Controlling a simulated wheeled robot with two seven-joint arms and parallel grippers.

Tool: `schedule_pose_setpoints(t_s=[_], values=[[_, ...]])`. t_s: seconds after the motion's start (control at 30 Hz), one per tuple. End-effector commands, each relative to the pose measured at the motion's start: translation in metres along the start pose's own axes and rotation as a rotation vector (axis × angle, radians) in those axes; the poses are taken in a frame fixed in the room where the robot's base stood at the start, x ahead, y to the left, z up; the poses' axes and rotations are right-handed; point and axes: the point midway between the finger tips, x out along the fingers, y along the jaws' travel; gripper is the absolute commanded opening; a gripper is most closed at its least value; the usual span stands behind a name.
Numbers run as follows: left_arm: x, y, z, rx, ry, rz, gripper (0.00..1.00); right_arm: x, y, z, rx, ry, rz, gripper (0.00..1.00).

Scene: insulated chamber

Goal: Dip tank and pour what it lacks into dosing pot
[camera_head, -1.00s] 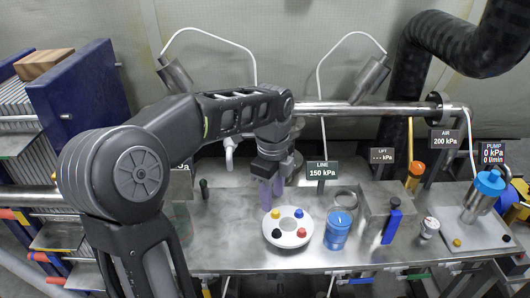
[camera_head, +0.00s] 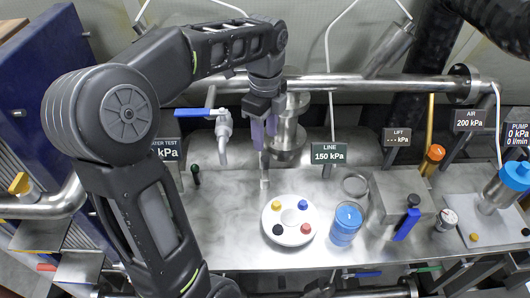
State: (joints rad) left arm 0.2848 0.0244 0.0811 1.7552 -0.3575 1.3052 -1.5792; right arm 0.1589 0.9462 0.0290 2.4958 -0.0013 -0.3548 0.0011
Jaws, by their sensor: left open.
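My left gripper (camera_head: 264,140) points down, open, over the back of the steel bench, behind the round white dish. A thin pale upright piece (camera_head: 264,172) shows just below its fingers; I cannot tell whether it is touched. The white dish (camera_head: 271,221) carries yellow, blue, black and red caps around a central hole. A blue container (camera_head: 345,224) stands right of the dish. A steel pot with a blue lid (camera_head: 490,193) stands at the far right. I cannot tell which vessel is the tank or the dosing pot. My right gripper is not in view.
A blue-handled valve (camera_head: 222,128) is left of my gripper, near the steel pipe (camera_head: 350,84). The LINE sign (camera_head: 328,155) reads 150 kPa. A steel box (camera_head: 390,200) with a blue-handled tool (camera_head: 407,224) is right of the container.

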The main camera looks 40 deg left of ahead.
Motion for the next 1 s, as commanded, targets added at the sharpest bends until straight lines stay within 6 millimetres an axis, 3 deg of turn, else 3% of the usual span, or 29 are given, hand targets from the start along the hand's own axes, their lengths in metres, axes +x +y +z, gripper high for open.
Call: schedule_pose_setpoints(t_s=[0.53,0.9,1.0], values=[[0.069,0.001,0.000,-0.001,0.000,0.003,0.43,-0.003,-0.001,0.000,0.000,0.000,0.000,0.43],[0.076,0.000,0.000,-0.001,0.000,0.000,0.43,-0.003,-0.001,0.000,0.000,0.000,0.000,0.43],[0.076,0.000,0.000,-0.001,0.000,0.000,0.35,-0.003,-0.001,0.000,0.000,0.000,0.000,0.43]])
